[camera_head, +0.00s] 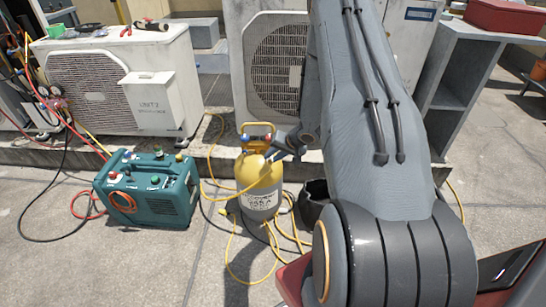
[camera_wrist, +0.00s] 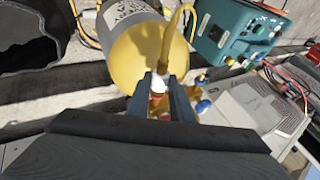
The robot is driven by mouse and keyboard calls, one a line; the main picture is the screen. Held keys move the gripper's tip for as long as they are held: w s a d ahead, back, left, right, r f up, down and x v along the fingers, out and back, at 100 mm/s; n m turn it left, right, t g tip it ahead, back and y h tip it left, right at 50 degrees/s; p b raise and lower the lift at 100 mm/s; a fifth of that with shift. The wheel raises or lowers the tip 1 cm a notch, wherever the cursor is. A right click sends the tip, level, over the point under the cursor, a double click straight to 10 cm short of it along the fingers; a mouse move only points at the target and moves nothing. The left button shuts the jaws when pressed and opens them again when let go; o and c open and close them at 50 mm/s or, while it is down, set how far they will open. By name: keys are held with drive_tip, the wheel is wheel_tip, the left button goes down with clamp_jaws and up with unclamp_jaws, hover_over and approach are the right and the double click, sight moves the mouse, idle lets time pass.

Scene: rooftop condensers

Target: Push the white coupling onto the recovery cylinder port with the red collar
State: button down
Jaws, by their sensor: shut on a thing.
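The recovery cylinder (camera_head: 260,200) stands on the ground, with a yellow top, a grey lower body and a yellow handle. In the wrist view its yellow shoulder (camera_wrist: 138,52) lies just beyond my fingers. My gripper (camera_wrist: 164,84) is shut on the white coupling (camera_wrist: 159,82), at the end of a yellow hose (camera_wrist: 172,40). A red collar (camera_wrist: 153,99) shows close to the coupling, between my fingers. The fingers partly hide the port, so I cannot tell whether the coupling is seated. In the head view my gripper (camera_head: 275,152) is at the cylinder's top right, the coupling too small to make out.
A blue knob (camera_wrist: 203,106) sits beside my fingers. A teal recovery machine (camera_head: 148,188) stands left of the cylinder. A dark bucket (camera_head: 313,198) stands close at its right. Yellow hoses (camera_head: 232,250) lie around its foot. Condenser units (camera_head: 120,80) stand behind. Front-left ground is clear.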

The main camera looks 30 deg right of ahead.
drive_tip(key=shift+w+d, duration=0.15)
drive_tip(key=shift+w, duration=0.2)
idle(0.4)
drive_tip(key=c, duration=1.5)
unclamp_jaws()
drive_tip(key=shift+s, duration=0.1)
drive_tip(key=shift+s+a+p, duration=0.55)
drive_tip(key=shift+s+a, duration=0.05)
drive_tip(key=shift+s, duration=0.5)
drive_tip(key=shift+s+a+p, duration=0.6)
drive_tip(key=shift+s, duration=0.45)
drive_tip(key=shift+s+a+p, duration=0.55)
drive_tip(key=shift+s+a, duration=0.05)
drive_tip(key=shift+s, duration=0.5)
